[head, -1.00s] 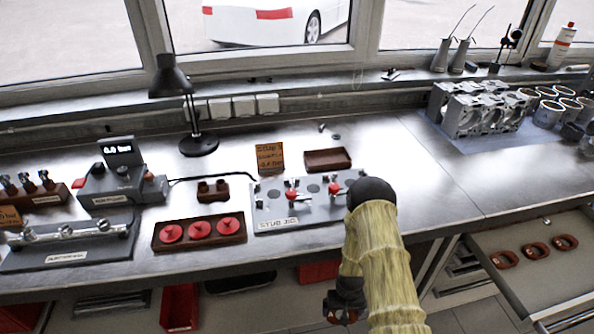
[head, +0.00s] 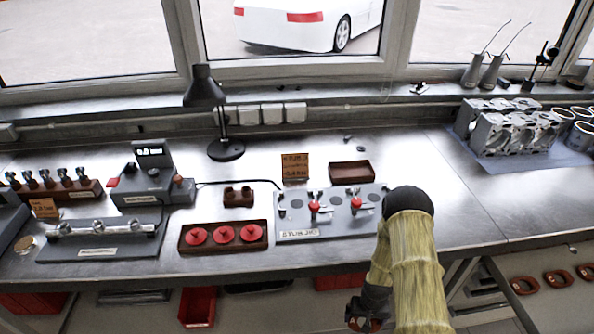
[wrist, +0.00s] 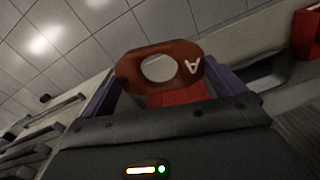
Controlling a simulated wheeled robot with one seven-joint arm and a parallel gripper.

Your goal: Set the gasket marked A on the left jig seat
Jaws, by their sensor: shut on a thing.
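The gasket marked A (wrist: 190,64) is a flat dark red-brown piece with a large round hole and a white letter A. It sits between the fingertips of my gripper (wrist: 155,88) in the wrist view. In the head view my gripper (head: 366,318) hangs low in front of the bench, below its edge, with the gasket partly hidden. The stub jig (head: 345,222) is a light grey plate on the bench with red-knobbed clamps and dark round spots. The jig is above and left of my gripper in the picture, well apart from it.
A brown tray with red discs (head: 183,240) lies left of the jig. A small empty brown tray (head: 351,170) and an orange card (head: 295,167) stand behind it. More gaskets (head: 557,280) lie in an open drawer at right. The bench's front edge lies between gripper and jig.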

